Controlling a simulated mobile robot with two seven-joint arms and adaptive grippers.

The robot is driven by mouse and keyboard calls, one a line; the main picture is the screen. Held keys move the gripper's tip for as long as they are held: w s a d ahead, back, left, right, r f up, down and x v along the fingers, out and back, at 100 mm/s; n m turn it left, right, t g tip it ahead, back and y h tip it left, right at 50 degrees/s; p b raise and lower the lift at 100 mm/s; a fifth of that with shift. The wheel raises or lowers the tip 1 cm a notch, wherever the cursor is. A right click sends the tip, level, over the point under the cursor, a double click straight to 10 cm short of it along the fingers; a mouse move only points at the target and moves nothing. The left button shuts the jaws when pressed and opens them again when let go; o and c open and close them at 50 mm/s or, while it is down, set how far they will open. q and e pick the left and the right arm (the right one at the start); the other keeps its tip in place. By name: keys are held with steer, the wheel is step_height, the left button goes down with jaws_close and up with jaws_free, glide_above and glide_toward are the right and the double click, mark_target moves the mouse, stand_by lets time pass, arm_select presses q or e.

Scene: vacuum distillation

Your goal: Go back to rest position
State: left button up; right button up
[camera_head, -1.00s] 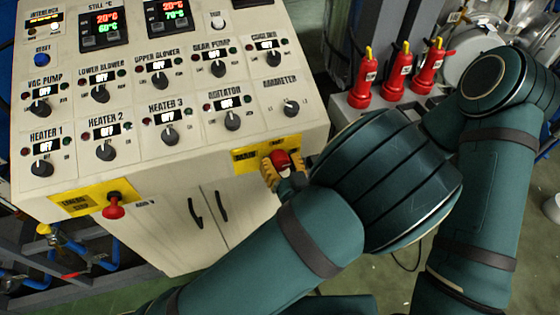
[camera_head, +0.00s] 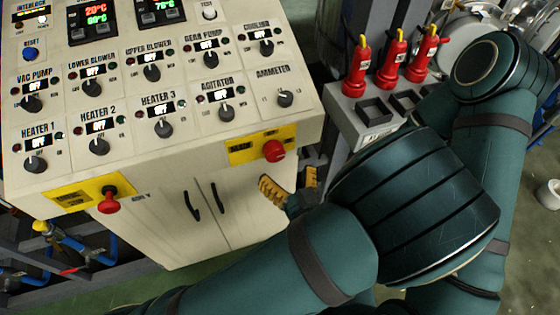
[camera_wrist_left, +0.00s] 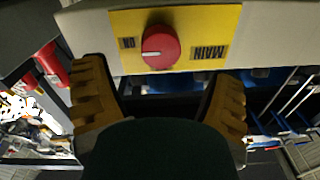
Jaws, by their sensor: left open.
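The red main switch knob (camera_head: 274,151) sits on a yellow plate (camera_head: 245,150) at the right of the control panel's front edge. My left gripper (camera_head: 288,186) is open and empty, just below the knob and apart from it. In the left wrist view the red knob (camera_wrist_left: 160,47) shows beyond the spread yellow fingers of my left gripper (camera_wrist_left: 158,92), with nothing between them. My right gripper does not show in either view.
The control panel (camera_head: 190,95) carries several black knobs. A red emergency stop button (camera_head: 109,201) projects at its left front. Cabinet doors (camera_head: 205,225) below are shut.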

arm_select(q)
steer(key=shift+s+d, duration=0.1)
steer(key=shift+s, duration=0.3)
steer(key=w+a+f+g+h+b, duration=0.2)
steer(key=a+f+g, duration=0.15)
steer(key=f, duration=0.55)
steer(key=w+a+f+g+h+b, duration=0.2)
steer(key=f+g, duration=0.3)
steer(key=f, duration=0.4)
steer(key=s+a+f+g+h+b, duration=0.4)
steer(key=s+a+f+g+h, duration=0.2)
steer(key=f, duration=0.3)
steer(key=shift+s+a+f+g+b, duration=0.4)
steer(key=shift+s+a, duration=0.15)
steer(key=shift+a, duration=0.1)
